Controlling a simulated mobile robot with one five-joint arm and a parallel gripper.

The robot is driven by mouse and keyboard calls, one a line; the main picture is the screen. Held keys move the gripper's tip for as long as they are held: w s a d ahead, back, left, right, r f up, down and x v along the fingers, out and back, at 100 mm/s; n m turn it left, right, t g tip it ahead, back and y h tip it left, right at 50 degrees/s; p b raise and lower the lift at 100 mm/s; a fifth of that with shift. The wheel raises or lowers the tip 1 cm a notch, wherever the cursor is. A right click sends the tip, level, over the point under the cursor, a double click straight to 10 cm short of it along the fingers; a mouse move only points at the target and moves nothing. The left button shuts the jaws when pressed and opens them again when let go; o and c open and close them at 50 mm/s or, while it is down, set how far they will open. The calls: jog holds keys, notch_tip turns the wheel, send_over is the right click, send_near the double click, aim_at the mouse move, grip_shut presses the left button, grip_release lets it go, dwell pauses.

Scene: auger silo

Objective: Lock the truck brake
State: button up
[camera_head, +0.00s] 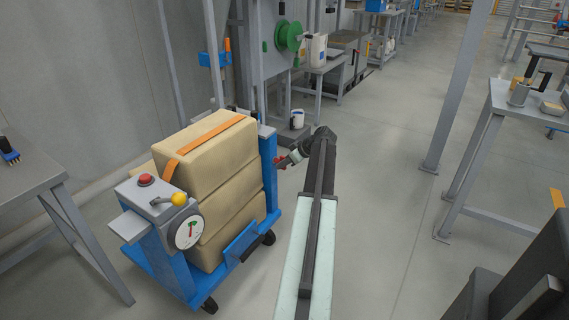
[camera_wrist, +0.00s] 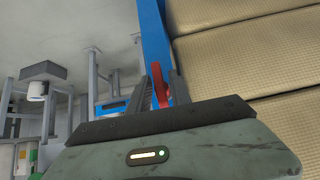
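The truck is a blue cart (camera_head: 178,274) loaded with stacked tan sacks, at the left in the head view. A grey box on its near end carries a red button (camera_head: 145,180), a lever with a yellow knob (camera_head: 179,198) and a round dial (camera_head: 189,231) with a red and green mark. My gripper (camera_head: 283,163) is at the cart's far end, beside the blue post. In the wrist view a red handle (camera_wrist: 159,84) by the blue post lies between the fingers of my gripper (camera_wrist: 160,82). I cannot tell whether the fingers press on it.
A grey table (camera_head: 30,176) stands left of the cart. A grey post (camera_head: 460,90) and a workbench (camera_head: 515,112) stand to the right. A machine with a green reel (camera_head: 289,36) is behind the cart. The floor between is clear.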

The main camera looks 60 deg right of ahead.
dwell(0.3)
jog(key=p+v, duration=0.5)
jog(key=v, duration=0.2)
jog(key=shift+s+r, duration=0.3)
